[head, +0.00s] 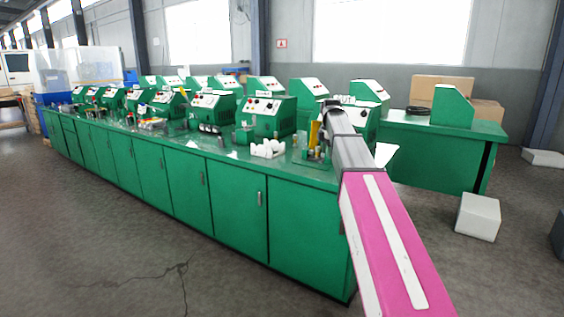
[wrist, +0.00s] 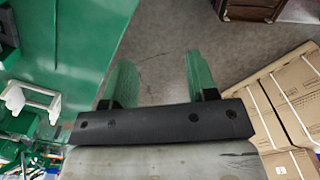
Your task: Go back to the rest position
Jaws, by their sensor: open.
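My gripper (wrist: 158,68) is in the wrist view with its two green fingers spread apart. It is open, and nothing is between the fingers; grey floor shows behind them. In the head view my pink and grey arm reaches from the lower right to the near end of the long green bench (head: 215,222). The gripper's fingers cannot be made out there.
Several green crimper machines (head: 266,118) stand in rows on the bench. White parts (head: 267,149) lie near its front edge. A second green table (head: 440,126) and a white block (head: 478,217) are at the right. Floor in front is clear. Cardboard boxes (wrist: 300,85) show in the wrist view.

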